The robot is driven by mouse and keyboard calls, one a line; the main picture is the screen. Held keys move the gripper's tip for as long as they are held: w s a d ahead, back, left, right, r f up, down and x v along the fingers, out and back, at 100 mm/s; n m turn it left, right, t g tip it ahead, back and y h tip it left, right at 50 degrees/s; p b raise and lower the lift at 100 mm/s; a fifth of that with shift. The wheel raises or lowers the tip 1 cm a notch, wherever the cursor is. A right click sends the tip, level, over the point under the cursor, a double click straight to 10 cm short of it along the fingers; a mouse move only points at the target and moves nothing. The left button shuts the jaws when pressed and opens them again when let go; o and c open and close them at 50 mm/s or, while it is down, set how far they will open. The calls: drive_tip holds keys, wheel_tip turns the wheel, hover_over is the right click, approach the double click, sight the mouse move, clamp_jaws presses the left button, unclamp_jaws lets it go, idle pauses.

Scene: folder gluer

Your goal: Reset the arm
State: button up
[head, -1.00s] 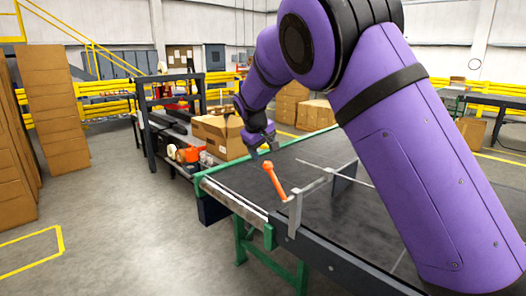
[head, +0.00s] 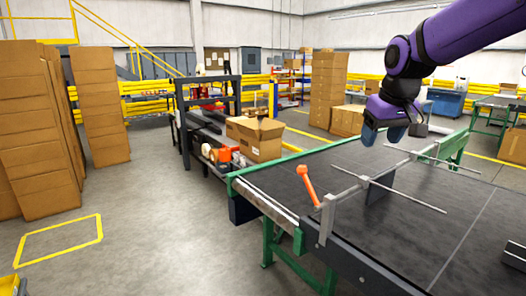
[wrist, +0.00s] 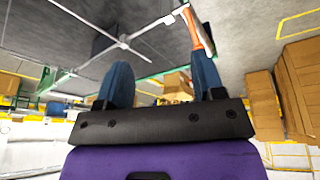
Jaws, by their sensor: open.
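My gripper (head: 382,133) is in the upper right of the head view, held above the dark belt table, with my purple arm reaching in from the top right. In the wrist view my gripper (wrist: 160,84) shows two blue fingers spread wide with nothing between them. The orange handle (head: 308,186) stands tilted on the metal clamp at the near edge of the table, apart from my gripper. It also shows in the wrist view as an orange bar (wrist: 196,32) beyond the right finger.
The folder gluer table (head: 420,225) has a green frame and thin metal rods (head: 390,190) across it. An open cardboard box (head: 257,138) stands on a dark shelf behind it. Stacks of cartons (head: 35,140) stand at left.

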drive_tip(key=s+d+f+m, duration=0.1)
drive_tip(key=s+d, duration=0.1)
drive_tip(key=s, duration=1.1)
drive_tip(key=s+d+f+m+t, duration=0.1)
drive_tip(key=s, duration=1.3)
drive_tip(key=shift+d, duration=0.35)
drive_tip(key=shift+f, duration=0.1)
